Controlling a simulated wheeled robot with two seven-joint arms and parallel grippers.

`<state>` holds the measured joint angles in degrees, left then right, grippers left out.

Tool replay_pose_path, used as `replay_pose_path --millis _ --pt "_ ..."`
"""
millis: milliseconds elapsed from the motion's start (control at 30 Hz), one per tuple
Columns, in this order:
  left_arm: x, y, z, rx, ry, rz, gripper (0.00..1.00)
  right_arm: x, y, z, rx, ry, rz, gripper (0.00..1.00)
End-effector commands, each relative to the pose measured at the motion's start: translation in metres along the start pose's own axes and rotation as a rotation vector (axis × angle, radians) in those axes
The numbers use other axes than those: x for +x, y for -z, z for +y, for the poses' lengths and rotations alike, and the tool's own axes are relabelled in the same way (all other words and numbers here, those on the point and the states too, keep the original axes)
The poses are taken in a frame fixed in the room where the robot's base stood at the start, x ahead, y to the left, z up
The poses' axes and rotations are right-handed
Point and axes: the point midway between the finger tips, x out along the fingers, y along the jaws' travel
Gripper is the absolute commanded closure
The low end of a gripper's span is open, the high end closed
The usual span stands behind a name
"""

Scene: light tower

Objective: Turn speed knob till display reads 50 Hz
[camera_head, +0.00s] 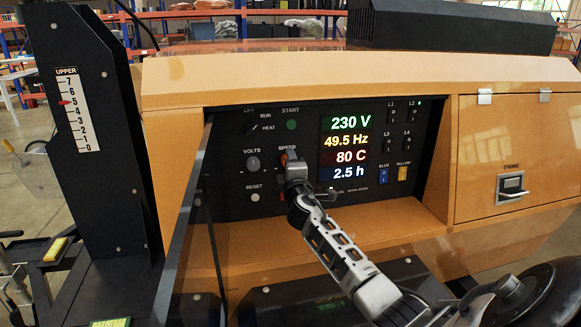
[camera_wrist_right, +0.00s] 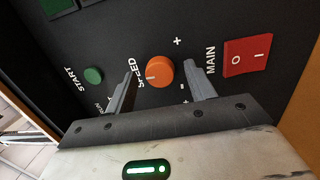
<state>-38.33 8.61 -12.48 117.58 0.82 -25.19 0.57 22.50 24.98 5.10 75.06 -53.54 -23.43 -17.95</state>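The speed knob (camera_wrist_right: 160,71) is an orange round knob with a pale pointer mark, labelled SPEED, with plus and minus signs beside it. In the head view it is mostly hidden behind my right gripper (camera_head: 294,172). In the wrist view my right gripper (camera_wrist_right: 160,78) is open, with one finger on each side of the knob and a visible gap to it on both sides. The display (camera_head: 347,147) reads 230 V, 49.5 Hz, 80 C and 2.5 h. My left gripper is not in view.
The red MAIN switch (camera_wrist_right: 247,64) and green START button (camera_wrist_right: 93,75) flank the knob. The volts knob (camera_head: 253,163) and reset button (camera_head: 255,197) are to its left. A dark open door (camera_head: 186,235) stands left of the panel recess.

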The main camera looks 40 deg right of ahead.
Motion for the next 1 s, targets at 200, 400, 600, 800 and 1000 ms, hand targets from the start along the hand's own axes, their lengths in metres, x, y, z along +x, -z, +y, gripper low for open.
replay_pose_path --millis 200,400,600,800,1000 --pt "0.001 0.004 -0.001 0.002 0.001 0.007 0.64 -0.006 0.001 0.0 0.0 0.0 0.001 0.45" --pt "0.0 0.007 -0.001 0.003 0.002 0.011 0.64 -0.041 0.001 -0.002 0.0 0.002 0.004 0.45" --pt "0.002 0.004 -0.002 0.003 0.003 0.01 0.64 -0.091 0.0 -0.002 0.002 0.002 0.002 0.45" --pt "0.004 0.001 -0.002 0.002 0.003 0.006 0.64 -0.132 0.0 -0.002 0.001 0.002 0.001 0.45" --pt "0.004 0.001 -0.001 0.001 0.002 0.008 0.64 -0.155 0.0 -0.001 0.0 0.001 0.0 0.45"
